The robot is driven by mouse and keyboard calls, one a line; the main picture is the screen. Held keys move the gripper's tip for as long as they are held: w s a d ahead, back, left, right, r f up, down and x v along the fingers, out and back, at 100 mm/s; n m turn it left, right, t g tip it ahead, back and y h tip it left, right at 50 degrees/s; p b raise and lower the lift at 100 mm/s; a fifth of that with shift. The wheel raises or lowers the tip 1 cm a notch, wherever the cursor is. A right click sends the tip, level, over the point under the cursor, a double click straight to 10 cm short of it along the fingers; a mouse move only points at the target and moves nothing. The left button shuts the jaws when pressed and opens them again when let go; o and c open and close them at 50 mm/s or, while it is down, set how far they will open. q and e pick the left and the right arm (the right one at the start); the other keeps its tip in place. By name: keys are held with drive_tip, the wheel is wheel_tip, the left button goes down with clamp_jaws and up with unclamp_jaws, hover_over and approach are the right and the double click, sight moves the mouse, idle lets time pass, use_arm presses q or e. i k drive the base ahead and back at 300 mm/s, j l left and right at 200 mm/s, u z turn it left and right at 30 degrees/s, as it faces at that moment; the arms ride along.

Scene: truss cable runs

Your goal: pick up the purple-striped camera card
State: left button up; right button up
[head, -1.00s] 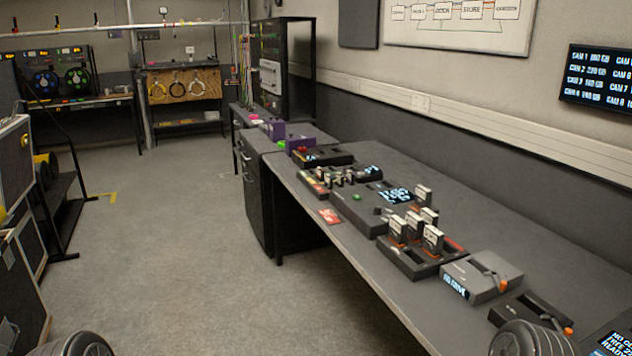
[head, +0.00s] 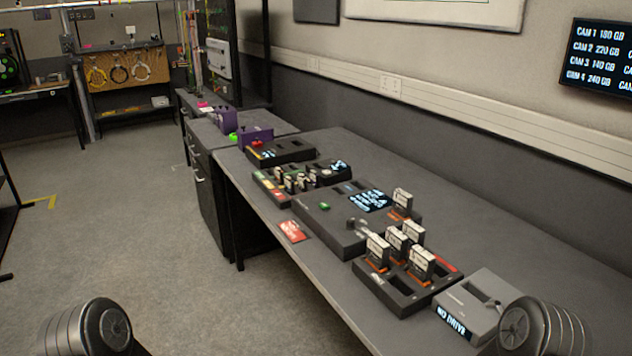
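Several upright grey-white cards with dark edges (head: 421,263) stand in a black slotted tray (head: 405,304) on the long desk. Smaller cards (head: 289,183) stand in a dark tray (head: 266,190) farther back. I cannot make out a purple stripe on any card. Only rounded parts of my arms show at the bottom left and bottom right. Neither of my grippers is in view.
A grey box (head: 470,300) with a lit display sits at the desk's near end, partly behind my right arm. A red card-like label (head: 292,231) lies at the desk's front edge. Purple boxes (head: 255,134) stand farther back. The floor (head: 130,235) to the left is clear.

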sight(315, 176)
drive_tip(key=u, duration=1.2)
drive_tip(key=i, duration=4.4)
drive_tip(key=l+z, duration=0.1)
drive_tip(key=z, duration=4.15)
